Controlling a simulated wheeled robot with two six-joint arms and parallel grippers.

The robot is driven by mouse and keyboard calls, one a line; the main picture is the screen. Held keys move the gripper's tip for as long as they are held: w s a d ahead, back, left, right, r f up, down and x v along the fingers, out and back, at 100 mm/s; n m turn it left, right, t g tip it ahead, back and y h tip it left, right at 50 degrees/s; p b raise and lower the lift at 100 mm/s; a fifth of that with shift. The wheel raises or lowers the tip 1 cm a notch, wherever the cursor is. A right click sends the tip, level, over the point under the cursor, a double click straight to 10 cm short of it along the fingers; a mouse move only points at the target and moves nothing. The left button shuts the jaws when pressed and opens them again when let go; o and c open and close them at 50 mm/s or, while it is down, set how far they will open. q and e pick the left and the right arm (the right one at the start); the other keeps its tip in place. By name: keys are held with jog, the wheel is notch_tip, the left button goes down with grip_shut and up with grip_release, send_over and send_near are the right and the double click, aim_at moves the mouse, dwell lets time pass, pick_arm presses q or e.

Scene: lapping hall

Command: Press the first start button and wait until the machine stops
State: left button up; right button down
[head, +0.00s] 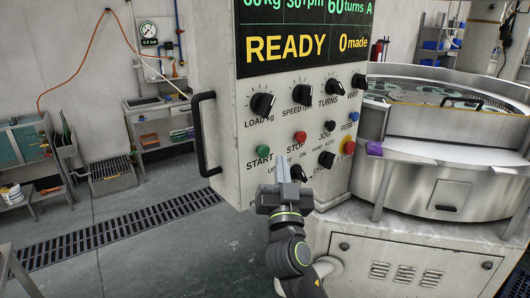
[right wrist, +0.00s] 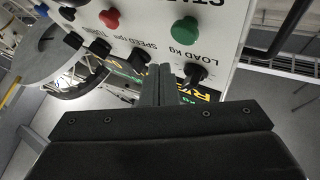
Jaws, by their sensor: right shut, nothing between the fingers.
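The green START button (head: 262,152) is on the white control panel (head: 226,112), above its START label. My right gripper (head: 284,163) is shut and empty in front of the panel, with its fingertips just right of and below the green button in the head view. The right wrist view shows the panel upside down, with the green button (right wrist: 185,30) beyond the shut fingers (right wrist: 160,82); a gap seems to remain, but contact is hard to judge. The panel's display (head: 305,42) reads READY and 0 made. My left gripper is out of view.
A red STOP button (head: 300,137), black JOG button (head: 327,126) and blue RESET button (head: 353,117) continue the row. Black knobs (head: 262,103) sit above. A black handle (head: 202,133) juts from the panel's left side. The round lapping machine (head: 440,165) stands right.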

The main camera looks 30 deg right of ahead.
aim_at(262, 151)
jog(key=shift+w+a+b, duration=0.2)
jog(key=shift+w+b, duration=0.25)
jog(key=shift+w, duration=0.75)
dwell(1.1)
jog(key=shift+w+a+b, duration=0.1)
jog(key=shift+w+b, duration=0.3)
